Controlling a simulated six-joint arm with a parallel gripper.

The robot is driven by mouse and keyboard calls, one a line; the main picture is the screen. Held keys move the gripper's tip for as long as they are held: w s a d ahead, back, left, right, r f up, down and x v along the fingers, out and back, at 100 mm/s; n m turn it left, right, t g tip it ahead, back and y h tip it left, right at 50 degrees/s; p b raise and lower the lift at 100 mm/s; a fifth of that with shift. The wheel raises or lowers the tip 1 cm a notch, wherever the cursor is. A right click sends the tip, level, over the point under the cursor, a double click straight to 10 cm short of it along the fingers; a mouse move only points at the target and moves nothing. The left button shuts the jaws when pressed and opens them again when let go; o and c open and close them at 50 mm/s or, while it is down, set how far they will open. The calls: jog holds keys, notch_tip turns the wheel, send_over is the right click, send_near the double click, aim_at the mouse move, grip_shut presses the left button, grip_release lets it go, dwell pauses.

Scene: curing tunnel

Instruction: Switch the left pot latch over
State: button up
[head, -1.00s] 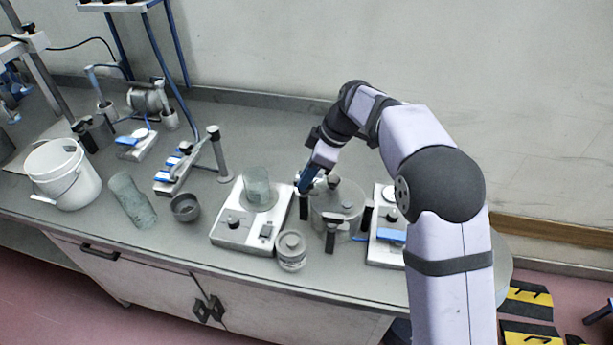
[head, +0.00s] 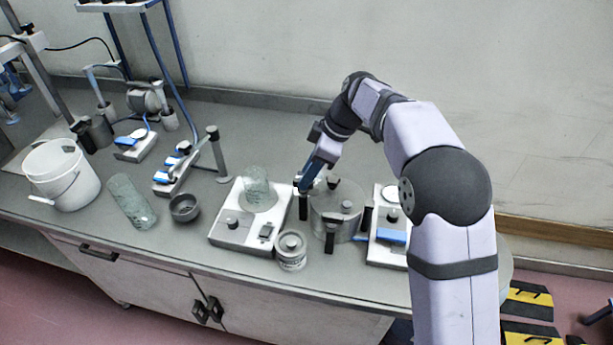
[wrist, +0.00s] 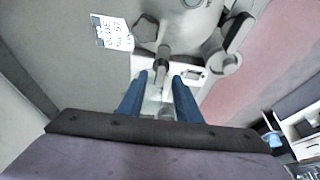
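The pot (head: 325,214) is a grey metal cylinder with a lid, standing on the bench right of the white hotplate. Its left latch (head: 303,208) shows as a dark upright piece on the pot's left side, just below my gripper (head: 304,186). In the wrist view the pot lid (wrist: 185,22) fills the top. A latch lever (wrist: 163,62) points from the rim toward the gap between my blue fingers. My gripper (wrist: 160,76) is open, one finger on each side of the lever end. I cannot tell whether either finger touches it.
A white hotplate (head: 232,229) with a glass beaker (head: 256,190) stands left of the pot, a small lidded jar (head: 291,250) in front. Another white device (head: 380,250) is close on the right. A white bucket (head: 60,175) stands far left. The bench behind the pot is clear.

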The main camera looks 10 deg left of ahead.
aim_at(318, 192)
jog(key=shift+b+v, duration=0.5)
jog(key=shift+v, duration=2.3)
jog(key=shift+d, duration=0.1)
jog(key=s+d+f+m, duration=0.1)
jog(key=d, duration=0.1)
jog(key=s+d+f+m, duration=0.1)
jog(key=d+m, duration=0.1)
jog(key=d, duration=0.1)
jog(key=s+d+f+m+h, duration=0.1)
jog(key=d+m, duration=0.1)
jog(key=d, duration=0.1)
jog(key=shift+s+d+f, duration=0.1)
jog(key=shift+s+f, duration=0.1)
jog(key=s+d+f+m+h, duration=0.1)
jog(key=s+d+f+m, duration=0.4)
jog(key=s+d, duration=0.3)
jog(key=s+d+f+m+h, duration=0.2)
jog(key=s+d+f+m, duration=0.4)
jog(key=s, duration=0.7)
jog(key=d+m, duration=0.2)
jog(key=d, duration=0.1)
jog(key=shift+s, duration=0.3)
